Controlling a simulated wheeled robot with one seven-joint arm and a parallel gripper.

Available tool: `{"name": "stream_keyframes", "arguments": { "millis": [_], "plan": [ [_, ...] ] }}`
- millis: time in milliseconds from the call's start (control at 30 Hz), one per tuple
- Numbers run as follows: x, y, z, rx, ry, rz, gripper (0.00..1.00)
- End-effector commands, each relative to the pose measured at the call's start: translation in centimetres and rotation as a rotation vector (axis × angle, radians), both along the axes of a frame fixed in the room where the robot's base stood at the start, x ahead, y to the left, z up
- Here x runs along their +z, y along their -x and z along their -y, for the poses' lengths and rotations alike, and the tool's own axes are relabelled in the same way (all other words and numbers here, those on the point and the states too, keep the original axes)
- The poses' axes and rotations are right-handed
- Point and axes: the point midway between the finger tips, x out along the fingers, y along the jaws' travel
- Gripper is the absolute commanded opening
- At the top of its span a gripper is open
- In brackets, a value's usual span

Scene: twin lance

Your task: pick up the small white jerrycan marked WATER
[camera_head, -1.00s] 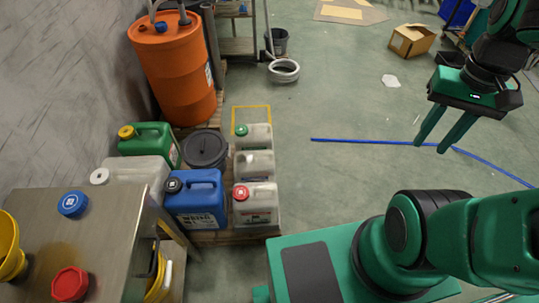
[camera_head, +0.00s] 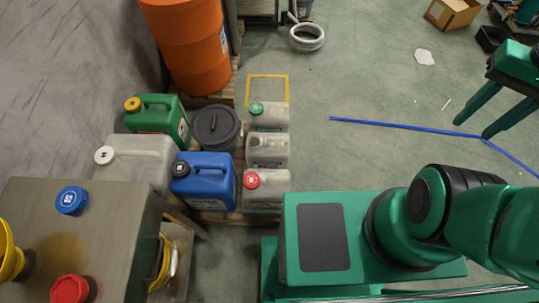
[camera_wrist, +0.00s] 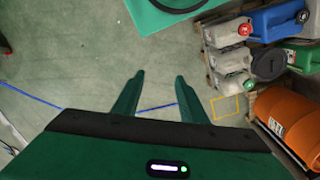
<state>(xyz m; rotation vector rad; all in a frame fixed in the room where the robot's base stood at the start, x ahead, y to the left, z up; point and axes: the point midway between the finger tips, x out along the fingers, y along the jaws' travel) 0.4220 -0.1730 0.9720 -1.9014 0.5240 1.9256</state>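Three small whitish jerrycans stand in a row on a pallet in the head view: one with a green cap (camera_head: 270,117), a middle one with no coloured cap visible (camera_head: 268,149), and one with a red cap (camera_head: 268,190). Their labels are too small to read, so I cannot tell which is marked WATER. They also show at the upper right of the wrist view, the red-capped one (camera_wrist: 228,32) nearest the top. My gripper (camera_head: 472,129) is open and empty, well to the right of the row. Its spread fingers (camera_wrist: 160,77) have only floor between them.
A blue jerrycan (camera_head: 205,180), a larger white one (camera_head: 140,158), a green one (camera_head: 157,114) and a dark lidded container (camera_head: 216,130) crowd the row's left. An orange drum (camera_head: 188,45) stands behind. A metal table (camera_head: 110,230) is at left. Floor right of the row is clear.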

Motion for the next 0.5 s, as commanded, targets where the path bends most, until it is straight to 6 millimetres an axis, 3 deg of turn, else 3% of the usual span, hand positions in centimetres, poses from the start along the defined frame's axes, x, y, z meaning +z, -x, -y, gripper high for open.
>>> {"name": "stream_keyframes", "arguments": {
  "millis": [167,367,500],
  "plan": [
    [-1.0,-3.2,0.1,0.132,0.016,0.011,0.39],
    [-4.2,-10.1,-1.0,0.436,0.039,0.041,0.39],
    [-7.2,-15.0,-2.8,0.658,0.045,0.070,0.39]
  ]
}}
